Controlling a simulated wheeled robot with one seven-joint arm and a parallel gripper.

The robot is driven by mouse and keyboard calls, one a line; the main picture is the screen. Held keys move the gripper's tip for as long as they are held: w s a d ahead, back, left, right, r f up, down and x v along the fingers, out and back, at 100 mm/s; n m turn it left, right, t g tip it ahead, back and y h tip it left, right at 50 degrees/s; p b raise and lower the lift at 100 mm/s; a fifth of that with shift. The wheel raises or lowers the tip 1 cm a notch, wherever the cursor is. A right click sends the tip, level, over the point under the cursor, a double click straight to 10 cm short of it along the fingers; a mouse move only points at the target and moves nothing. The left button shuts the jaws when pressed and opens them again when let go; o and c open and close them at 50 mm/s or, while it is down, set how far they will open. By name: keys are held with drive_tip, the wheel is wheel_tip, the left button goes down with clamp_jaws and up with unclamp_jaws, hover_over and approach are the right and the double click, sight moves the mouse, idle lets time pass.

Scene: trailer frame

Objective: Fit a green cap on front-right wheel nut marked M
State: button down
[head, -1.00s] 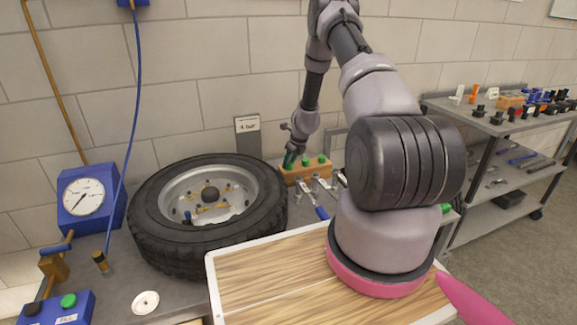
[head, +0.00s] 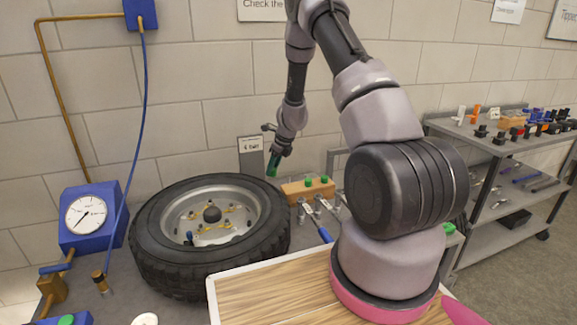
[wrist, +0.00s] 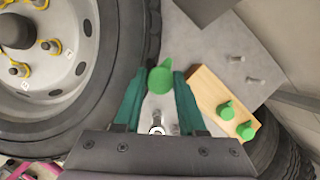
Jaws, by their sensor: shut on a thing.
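My gripper (head: 273,163) is shut on a green cap (wrist: 160,78), held between its teal fingertips in the wrist view. It is raised in the air behind the wheel's right side and left of the wooden block (head: 292,190). Two more green caps stand on the block, one of them here (head: 308,182); both also show in the wrist view (wrist: 230,110). The wheel (head: 150,240) lies flat on the bench, hub up. Its nuts have yellow pointers; several show in the wrist view, such as this nut (wrist: 46,45). Letters beside the nuts are too small to read surely; I cannot pick out M.
A blue gauge (head: 88,217) with a hose stands left of the wheel. A wooden board (head: 270,295) lies in front, and tools with blue handles (head: 325,235) lie right of the wheel. A loaded shelf (head: 485,140) stands at the right. Space above the wheel is clear.

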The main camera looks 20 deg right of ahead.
drive_tip(key=s+a+r+n+g, duration=0.1)
drive_tip(key=s+a+n, duration=0.2)
drive_tip(key=s+a, duration=0.2)
drive_tip(key=s+a+r+n+g+y, duration=0.1)
drive_tip(key=s+a+n, duration=0.2)
drive_tip(key=s+a, duration=0.3)
drive_tip(key=s+a+r+n, duration=0.1)
drive_tip(key=s+a+n, duration=0.2)
drive_tip(key=a, duration=0.6)
drive_tip(key=shift+s+g+y, duration=0.4)
drive_tip(key=shift+s, duration=0.85)
hover_over(226, 220)
drive_tip(key=shift+d+f, duration=0.15)
drive_tip(key=shift+f, duration=1.15)
drive_tip(key=shift+d+f, duration=0.15)
drive_tip(key=shift+f, duration=1.1)
drive_tip(key=shift+f, duration=0.15)
drive_tip(key=shift+f, duration=1.45)
drive_tip(key=shift+c, duration=2)
unclamp_jaws()
